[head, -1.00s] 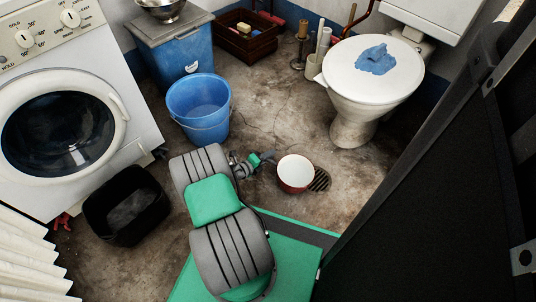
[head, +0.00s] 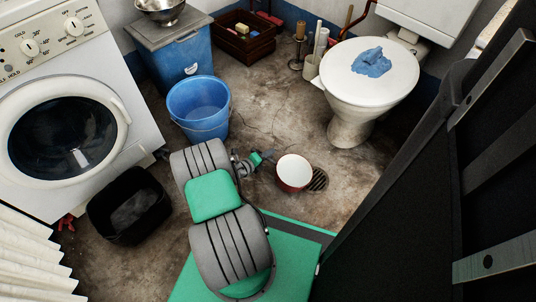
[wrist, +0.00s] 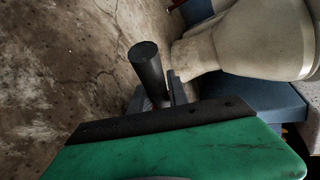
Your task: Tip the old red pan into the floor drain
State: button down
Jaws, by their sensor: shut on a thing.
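The old red pan (head: 294,172), red outside and white inside, is low over the floor in the head view, its open top facing up toward the camera. The floor drain (head: 319,180), a dark round grate, shows just right of the pan, partly covered by it. My gripper (head: 267,156) is to the left of the pan, shut on its handle. In the wrist view a dark round handle (wrist: 146,72) stands between the fingers, which are mostly hidden. The pan's bowl is not visible there. I cannot tell what is in the pan.
A blue bucket (head: 198,112) and a black tub (head: 130,208) stand to the left, by the washing machine (head: 62,128). The toilet (head: 352,118) stands behind right of the drain. A dark panel (head: 420,190) fills the right side.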

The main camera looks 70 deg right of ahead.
jog(key=r+p, duration=0.1)
jog(key=p, duration=0.1)
jog(key=s+r+p, duration=0.1)
jog(key=r+m+t+p, duration=0.1)
jog(key=p, duration=0.1)
jog(key=shift+s+d+r+y+p, duration=0.15)
jog(key=shift+s+y+p, duration=0.1)
jog(key=shift+y+p, duration=0.05)
dwell(0.8)
jog(key=r+p, duration=0.1)
jog(key=p, duration=0.1)
jog(key=s+t+p, duration=0.1)
jog(key=p, duration=0.1)
jog(key=s+r+m+p, duration=0.1)
jog(key=p, duration=0.1)
jog(key=shift+d+r+t+y, duration=0.25)
jog(key=shift+r+t+y, duration=0.05)
jog(key=shift+r, duration=0.05)
jog(key=shift+s, duration=0.1)
dwell(0.8)
